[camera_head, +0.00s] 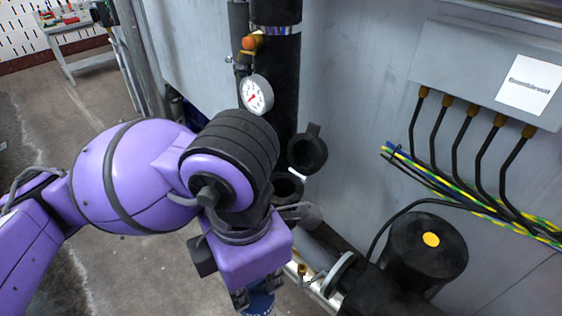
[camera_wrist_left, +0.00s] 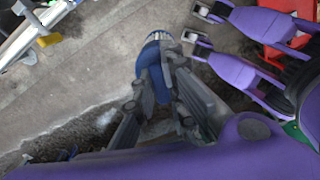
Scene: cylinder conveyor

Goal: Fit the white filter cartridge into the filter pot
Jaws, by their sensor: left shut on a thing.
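My left arm comes in from the left in the head view, and its gripper (camera_head: 257,293) points down at the bottom centre. It is shut on a blue cylindrical part (camera_head: 260,304), largely cut off by the lower edge. In the left wrist view my left gripper (camera_wrist_left: 156,76) holds this blue part with a pale ring at its far end (camera_wrist_left: 158,37). I see no clearly white cartridge body; the fingers cover part of it. What looks like the filter pot (camera_head: 288,188) is black and open, right of my wrist, partly hidden. A round black lid (camera_head: 307,152) stands open above it.
A black vertical pipe (camera_head: 285,80) with a pressure gauge (camera_head: 256,95) stands behind my wrist. A black motor with a yellow disc (camera_head: 430,240) is at lower right. A grey box (camera_head: 485,70) with cables is on the wall. Open floor lies to the left.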

